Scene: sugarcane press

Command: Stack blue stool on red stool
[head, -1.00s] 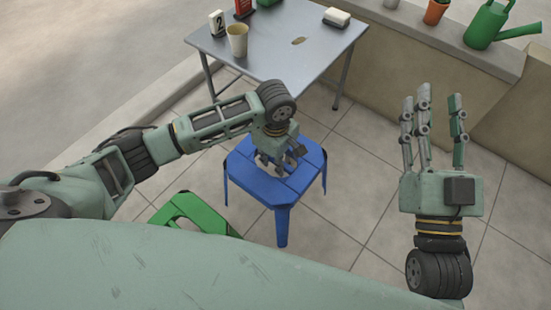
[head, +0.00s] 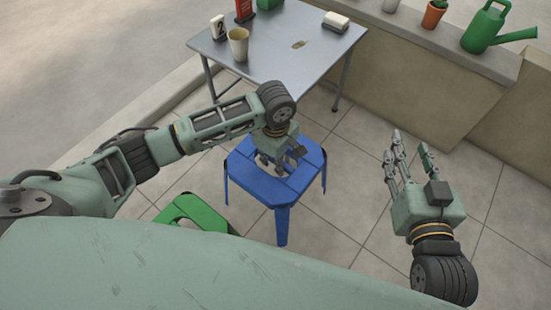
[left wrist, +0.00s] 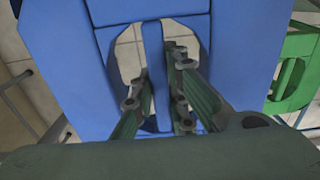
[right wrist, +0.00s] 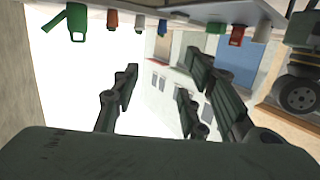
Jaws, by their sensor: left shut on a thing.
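The blue stool (head: 246,181) is upright in the middle of the head view, in front of the metal table. It also fills much of the left wrist view (left wrist: 250,60). My left gripper (head: 272,167) is over its seat, with fingers in the seat's openings, shut on the bar between them. I cannot tell whether the stool's feet touch the floor. My right gripper (head: 409,148) is open and empty, to the right of the blue stool, fingers pointing away. I see no red stool in any view.
A green stool (head: 205,212) stands left of the blue stool, partly hidden by my body. A metal table (head: 285,62) holds a cup (head: 238,43) and other small items. A low wall (head: 415,85) with pots and a watering can (head: 487,28) borders the right. Tiled floor between is clear.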

